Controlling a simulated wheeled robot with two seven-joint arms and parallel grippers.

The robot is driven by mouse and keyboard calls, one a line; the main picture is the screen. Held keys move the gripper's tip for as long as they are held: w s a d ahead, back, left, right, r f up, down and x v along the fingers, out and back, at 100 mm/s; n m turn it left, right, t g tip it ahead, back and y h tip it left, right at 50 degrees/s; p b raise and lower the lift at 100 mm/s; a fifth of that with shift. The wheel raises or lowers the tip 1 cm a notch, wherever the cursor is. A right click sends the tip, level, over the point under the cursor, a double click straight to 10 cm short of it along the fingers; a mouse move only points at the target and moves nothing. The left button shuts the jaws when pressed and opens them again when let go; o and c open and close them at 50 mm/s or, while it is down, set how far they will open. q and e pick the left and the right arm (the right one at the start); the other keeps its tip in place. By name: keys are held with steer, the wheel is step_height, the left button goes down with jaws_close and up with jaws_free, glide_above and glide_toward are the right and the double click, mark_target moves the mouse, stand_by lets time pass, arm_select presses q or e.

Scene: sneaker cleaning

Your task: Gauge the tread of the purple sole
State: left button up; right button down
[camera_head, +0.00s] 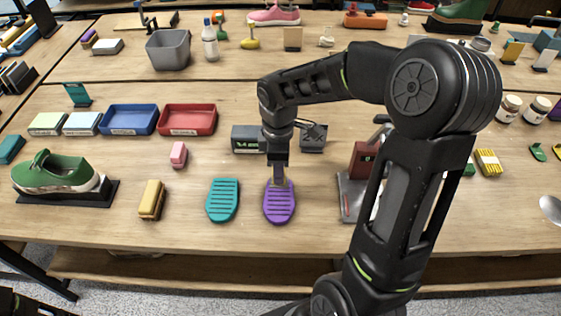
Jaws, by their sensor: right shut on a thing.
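The purple sole (279,207) lies flat near the front middle of the table, ridged side up. My right gripper (279,173) points down over its far end. It is shut on a small slim thing, mostly hidden by the fingers, whose lower end is at or just above the sole; I cannot tell whether it touches. A dark grey box with a lit green display (247,139) stands just behind and left of the gripper. A second dark grey block (313,138) stands to its right with a dark cable near it. My left gripper does not show.
A teal sole (222,200) lies close left of the purple one. A yellow-brown brush (151,199) and a green shoe (55,173) are farther left. Blue (129,119) and red trays (188,119) stand behind. A red-and-grey device (355,188) is close on the right, partly behind my arm.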

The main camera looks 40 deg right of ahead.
mark_target(279, 187)
steer(key=shift+s+a, duration=0.1)
steer(key=shift+s, duration=0.05)
steer(key=shift+f+b, duration=2.35)
steer(key=shift+f, duration=0.6)
steer(key=shift+f+b, duration=0.4)
steer(key=shift+f, duration=0.15)
steer(key=shift+r+p, duration=2.8)
steer(key=shift+r, duration=0.8)
steer(key=shift+f, duration=0.1)
